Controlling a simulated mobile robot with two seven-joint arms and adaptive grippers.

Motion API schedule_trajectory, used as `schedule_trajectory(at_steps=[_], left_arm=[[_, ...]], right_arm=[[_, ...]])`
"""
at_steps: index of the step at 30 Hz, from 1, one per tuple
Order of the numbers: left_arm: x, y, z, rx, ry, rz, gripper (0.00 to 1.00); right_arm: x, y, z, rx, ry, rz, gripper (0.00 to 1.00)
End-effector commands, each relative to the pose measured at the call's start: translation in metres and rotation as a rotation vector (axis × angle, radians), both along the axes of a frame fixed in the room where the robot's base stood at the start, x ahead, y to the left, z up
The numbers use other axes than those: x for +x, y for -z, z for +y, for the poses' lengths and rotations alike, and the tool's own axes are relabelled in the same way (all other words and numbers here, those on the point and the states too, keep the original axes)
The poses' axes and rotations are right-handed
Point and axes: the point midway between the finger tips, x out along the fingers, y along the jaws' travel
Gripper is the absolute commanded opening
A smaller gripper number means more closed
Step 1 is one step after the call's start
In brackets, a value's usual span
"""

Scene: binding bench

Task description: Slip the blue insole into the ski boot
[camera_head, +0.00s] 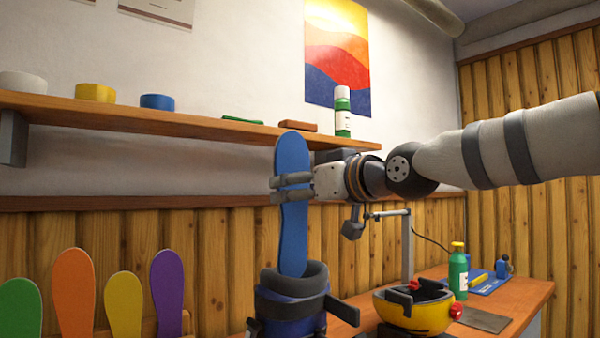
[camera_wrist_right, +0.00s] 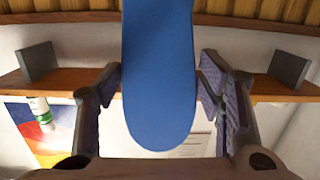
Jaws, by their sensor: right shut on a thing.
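The blue insole (camera_head: 293,235) stands upright in the head view, with its lower end at the mouth of the ski boot (camera_head: 290,305). The boot is dark blue with a dark grey cuff, and its lower part is cut off by the frame. My right gripper (camera_head: 280,189) is shut on the insole above its middle, coming from the right. In the right wrist view the insole (camera_wrist_right: 158,75) lies between the two fingers of my right gripper (camera_wrist_right: 160,88). How far the lower tip reaches inside the cuff is hard to tell. My left gripper is not in view.
Green, orange, yellow and purple insoles (camera_head: 167,285) stand in a rack at lower left. A yellow device with red knobs (camera_head: 420,312) and a green bottle (camera_head: 458,272) are on the bench, right of the boot. A wall shelf (camera_head: 200,123) runs behind.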

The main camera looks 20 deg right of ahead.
Motion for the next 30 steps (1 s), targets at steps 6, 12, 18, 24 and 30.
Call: schedule_trajectory(at_steps=[6,12,18,24,30], left_arm=[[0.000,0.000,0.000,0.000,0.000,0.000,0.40],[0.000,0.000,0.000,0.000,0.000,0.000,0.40],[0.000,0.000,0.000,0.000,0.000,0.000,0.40],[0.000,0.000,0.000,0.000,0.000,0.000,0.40],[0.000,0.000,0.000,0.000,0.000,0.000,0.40]], right_arm=[[0.000,0.023,0.000,-0.001,0.000,0.002,0.13],[0.000,0.044,0.000,0.000,0.000,0.002,0.13],[0.000,0.065,0.000,0.000,0.000,0.002,0.13],[0.000,0.086,0.000,-0.001,0.000,0.002,0.13],[0.000,0.106,0.000,0.001,0.000,0.001,0.13]])
